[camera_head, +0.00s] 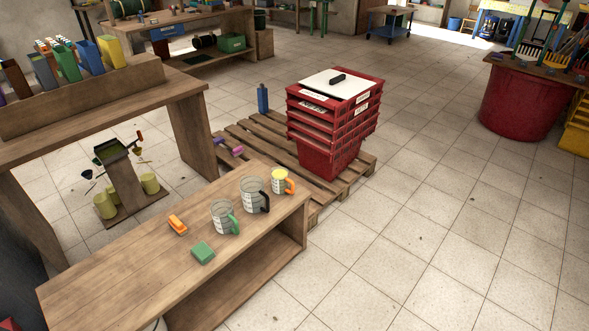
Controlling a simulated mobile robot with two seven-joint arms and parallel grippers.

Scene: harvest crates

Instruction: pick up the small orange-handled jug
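The small orange-handled jug (278,183) stands upright near the far right end of a low wooden bench (120,285). It is the smallest of three clear jugs in a row, and its inside looks yellow. Its orange handle points right. A taller jug with a black handle (251,195) stands just to its left and nearer. A jug with a green handle (222,217) is nearer still. Neither of my grippers is in view.
An orange item (177,224) and a green block (203,253) lie left of the jugs. Behind the bench, stacked red crates (331,160) stand on a wooden pallet (257,140). A higher table (130,84) stands left. The tiled floor to the right is clear.

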